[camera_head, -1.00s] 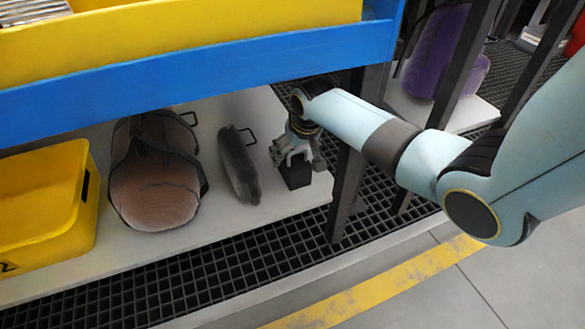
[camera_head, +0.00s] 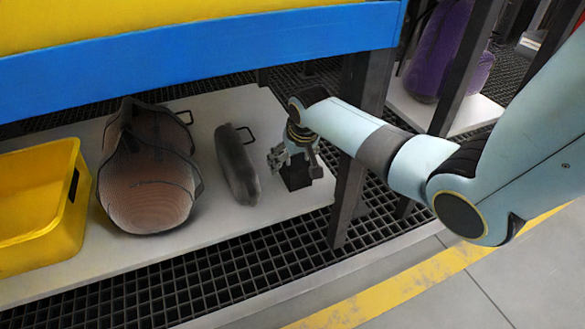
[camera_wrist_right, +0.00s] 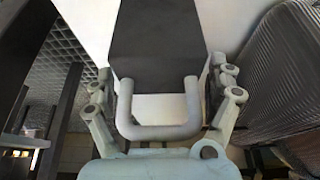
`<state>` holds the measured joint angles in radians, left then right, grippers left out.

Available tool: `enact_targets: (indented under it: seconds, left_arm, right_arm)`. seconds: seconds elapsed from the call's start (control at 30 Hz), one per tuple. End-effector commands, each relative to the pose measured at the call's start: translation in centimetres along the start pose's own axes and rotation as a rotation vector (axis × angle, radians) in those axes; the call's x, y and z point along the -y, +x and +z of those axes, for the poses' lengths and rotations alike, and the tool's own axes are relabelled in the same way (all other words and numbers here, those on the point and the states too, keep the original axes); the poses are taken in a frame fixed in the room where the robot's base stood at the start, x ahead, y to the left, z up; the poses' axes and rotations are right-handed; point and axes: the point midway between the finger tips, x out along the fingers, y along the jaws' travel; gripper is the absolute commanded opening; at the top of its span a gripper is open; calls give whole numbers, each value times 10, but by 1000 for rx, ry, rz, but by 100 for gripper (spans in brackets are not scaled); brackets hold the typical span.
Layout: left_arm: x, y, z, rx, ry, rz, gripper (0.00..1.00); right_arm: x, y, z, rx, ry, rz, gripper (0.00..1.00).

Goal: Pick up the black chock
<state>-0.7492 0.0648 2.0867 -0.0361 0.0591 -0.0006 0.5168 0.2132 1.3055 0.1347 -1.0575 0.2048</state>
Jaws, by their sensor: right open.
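The black chock (camera_head: 295,176) is a small dark block standing near the right end of the white shelf board (camera_head: 215,215). In the right wrist view the chock (camera_wrist_right: 156,42) fills the upper middle, with a grey U-shaped handle (camera_wrist_right: 158,132) at its near side. My right gripper (camera_head: 293,158) is directly over the chock in the head view and hides its top. In the wrist view the right gripper (camera_wrist_right: 160,78) is open, with one finger on each side of the chock and handle. Contact cannot be told. My left gripper is not in view.
A dark grey elongated case (camera_head: 237,165) lies just left of the chock. Further left are a brown mesh bag (camera_head: 148,190) and a yellow bin (camera_head: 38,210). A blue beam (camera_head: 200,60) runs above the board. A dark post (camera_head: 348,190) stands close to my right arm.

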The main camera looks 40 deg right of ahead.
Motion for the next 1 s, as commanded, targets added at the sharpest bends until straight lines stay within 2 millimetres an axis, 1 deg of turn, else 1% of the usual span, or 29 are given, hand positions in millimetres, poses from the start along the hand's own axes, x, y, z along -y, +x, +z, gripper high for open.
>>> enact_targets:
  seconds: [0.17,0.27,0.8,0.83,1.0]
  left_arm:
    - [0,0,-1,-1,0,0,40]
    - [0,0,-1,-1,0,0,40]
    - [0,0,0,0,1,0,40]
    - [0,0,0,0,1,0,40]
    - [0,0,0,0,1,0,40]
  right_arm:
    - [0,-1,-1,-1,0,0,88]
    - [0,-1,-1,-1,0,0,77]
    - [0,0,0,0,0,0,6]
    - [0,0,0,0,0,0,3]
    - [0,-1,-2,-3,-1,0,3]
